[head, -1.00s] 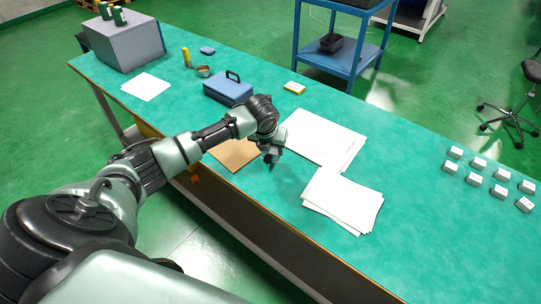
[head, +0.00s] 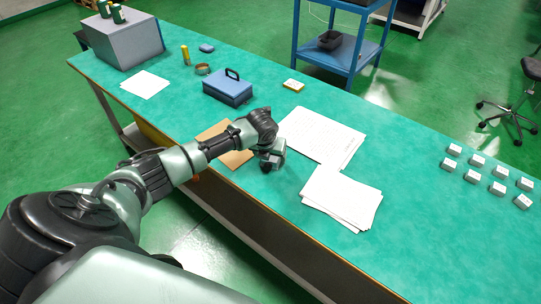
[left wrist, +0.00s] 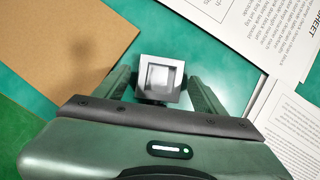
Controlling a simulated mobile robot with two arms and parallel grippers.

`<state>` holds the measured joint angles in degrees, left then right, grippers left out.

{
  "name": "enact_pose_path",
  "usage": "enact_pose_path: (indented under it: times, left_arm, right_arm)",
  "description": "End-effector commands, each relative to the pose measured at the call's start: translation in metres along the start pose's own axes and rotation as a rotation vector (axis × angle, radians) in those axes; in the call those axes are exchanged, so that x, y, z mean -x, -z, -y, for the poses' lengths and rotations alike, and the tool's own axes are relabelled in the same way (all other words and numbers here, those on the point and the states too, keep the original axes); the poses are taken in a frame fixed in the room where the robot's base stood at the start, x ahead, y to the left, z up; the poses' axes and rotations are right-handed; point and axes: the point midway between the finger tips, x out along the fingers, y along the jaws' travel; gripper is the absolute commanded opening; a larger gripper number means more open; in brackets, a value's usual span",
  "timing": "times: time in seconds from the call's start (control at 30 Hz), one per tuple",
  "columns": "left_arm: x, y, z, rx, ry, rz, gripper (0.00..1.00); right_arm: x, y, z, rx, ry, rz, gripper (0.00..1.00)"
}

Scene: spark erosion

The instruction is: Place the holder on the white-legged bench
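The holder (left wrist: 160,78) is a small grey metal block with a square recess. In the head view my left gripper (head: 270,163) is low over the front part of the green-topped bench (head: 420,220), and the holder is hidden or too small to tell there. I cannot tell whether the holder touches the bench top. The bench's legs are mostly hidden; one pale leg (head: 106,112) shows at the left. My right gripper is out of view.
A brown sheet (head: 238,158) lies left of the gripper, paper stacks (head: 322,137) (head: 342,198) behind and right.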

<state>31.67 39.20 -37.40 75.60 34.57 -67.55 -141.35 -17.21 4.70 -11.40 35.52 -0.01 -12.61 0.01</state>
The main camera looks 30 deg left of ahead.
Motion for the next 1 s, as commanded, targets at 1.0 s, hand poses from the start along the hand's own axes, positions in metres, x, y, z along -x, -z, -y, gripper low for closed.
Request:
enact_pose_path:
  times: [1.0]
  left_arm:
    - [0.121, -0.001, 0.000, 0.000, 0.000, 0.000, 0.71]
  right_arm:
    - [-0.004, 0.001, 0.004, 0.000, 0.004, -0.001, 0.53]
